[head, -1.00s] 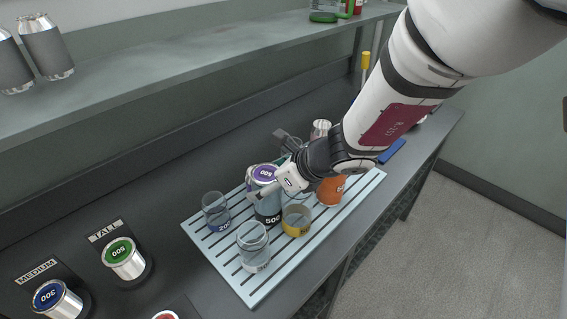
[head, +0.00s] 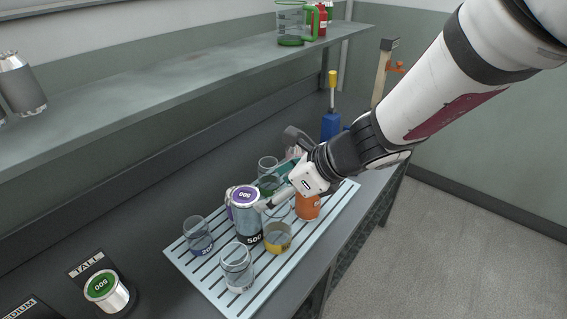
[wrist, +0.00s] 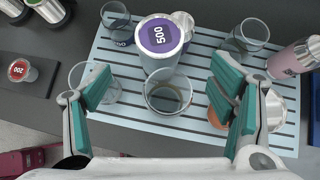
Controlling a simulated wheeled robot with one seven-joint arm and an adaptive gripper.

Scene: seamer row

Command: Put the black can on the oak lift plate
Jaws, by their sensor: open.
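My gripper (head: 276,170) is open above the slatted tray, with nothing visible held. In the wrist view its teal-padded fingers (wrist: 160,72) stand wide apart, either side of a clear glass with a yellow base (wrist: 168,96). A purple-lidded can marked 500 (head: 245,196) stands close beside one finger; it also shows in the wrist view (wrist: 160,36). A dark-grey-banded can with silver ends (head: 22,86) stands on the shelf at the far left; I cannot tell whether it is the black can. No oak lift plate is visible.
The pale slatted tray (head: 205,284) holds several glasses and an orange container (head: 307,206). The shelf (head: 150,88) overhangs behind. A blue bottle (head: 331,125) stands beyond my gripper. The floor at right is clear.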

